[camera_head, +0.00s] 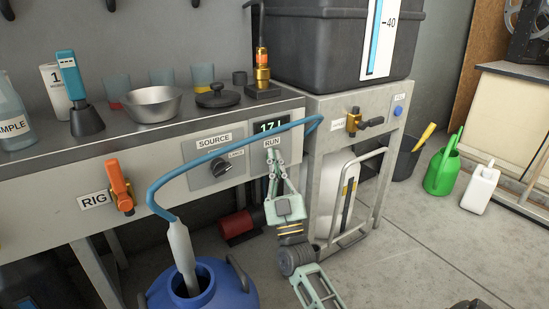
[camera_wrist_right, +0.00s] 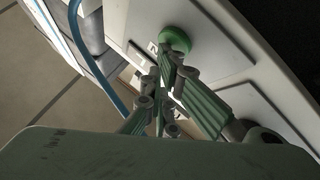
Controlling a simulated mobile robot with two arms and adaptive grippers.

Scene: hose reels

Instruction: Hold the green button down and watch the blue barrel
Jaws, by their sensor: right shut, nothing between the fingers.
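The blue barrel (camera_head: 240,292) stands on the floor at the bottom of the head view, cut off by the frame. A blue hose (camera_head: 240,148) ends in a pale grey nozzle (camera_head: 181,245) that goes into its open top. The level inside is hidden. My right gripper (camera_head: 272,158) is shut and empty, its tips at the panel by the RUN label. In the right wrist view, the round green button (camera_wrist_right: 175,39) shows just beyond the fingertips (camera_wrist_right: 172,62). They look to be at its edge; I cannot tell whether it is pressed. My left gripper is out of view.
A lit display (camera_head: 271,127) above RUN seems to read 17.1. A SOURCE knob (camera_head: 222,167) and an orange RIG valve (camera_head: 120,186) are on the bench front. A dark tank (camera_head: 320,45) stands to the right. Open floor lies at right, with a green watering can (camera_head: 440,172).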

